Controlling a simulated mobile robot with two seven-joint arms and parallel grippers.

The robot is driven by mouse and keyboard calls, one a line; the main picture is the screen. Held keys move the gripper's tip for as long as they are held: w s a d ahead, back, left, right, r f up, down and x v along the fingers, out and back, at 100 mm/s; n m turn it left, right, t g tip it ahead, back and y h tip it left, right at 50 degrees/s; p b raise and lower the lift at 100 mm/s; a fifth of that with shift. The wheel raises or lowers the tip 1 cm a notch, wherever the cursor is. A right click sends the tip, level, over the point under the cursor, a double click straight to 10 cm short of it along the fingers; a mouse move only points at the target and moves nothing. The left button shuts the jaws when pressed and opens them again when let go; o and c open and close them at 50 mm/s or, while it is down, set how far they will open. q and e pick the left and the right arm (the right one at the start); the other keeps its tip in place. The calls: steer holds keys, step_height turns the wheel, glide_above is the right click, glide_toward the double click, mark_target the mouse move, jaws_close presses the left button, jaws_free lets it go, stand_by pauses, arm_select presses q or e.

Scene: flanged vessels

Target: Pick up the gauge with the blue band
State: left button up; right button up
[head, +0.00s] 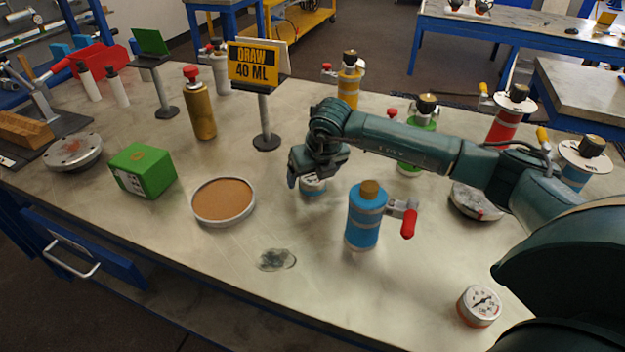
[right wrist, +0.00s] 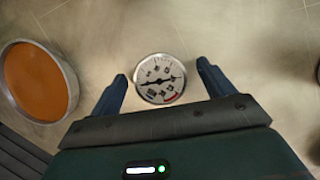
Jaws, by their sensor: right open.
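The gauge with the blue band (head: 313,187) stands on the table in the head view, partly hidden behind my right gripper. In the right wrist view its white dial (right wrist: 159,79) faces up, between the fingertips; its band is not visible there. My right gripper (head: 305,178) is open, with its fingers pointing down at the gauge. In the right wrist view the two fingertips (right wrist: 162,73) are on either side of the dial, with gaps showing. I cannot tell how far above the table they are. My left gripper is not in view.
A second gauge with an orange-red band (head: 480,306) stands at the front right. A blue vessel with a red-handled valve (head: 364,220) stands close in front of my right gripper. A round cork-coloured dish (head: 223,201) and green box (head: 142,171) are to the left.

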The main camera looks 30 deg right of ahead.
steer(key=shift+w+f, duration=0.1)
steer(key=shift+f, duration=0.2)
steer(key=shift+c, duration=0.4)
steer(key=shift+r, duration=0.1)
steer(key=c, duration=1)
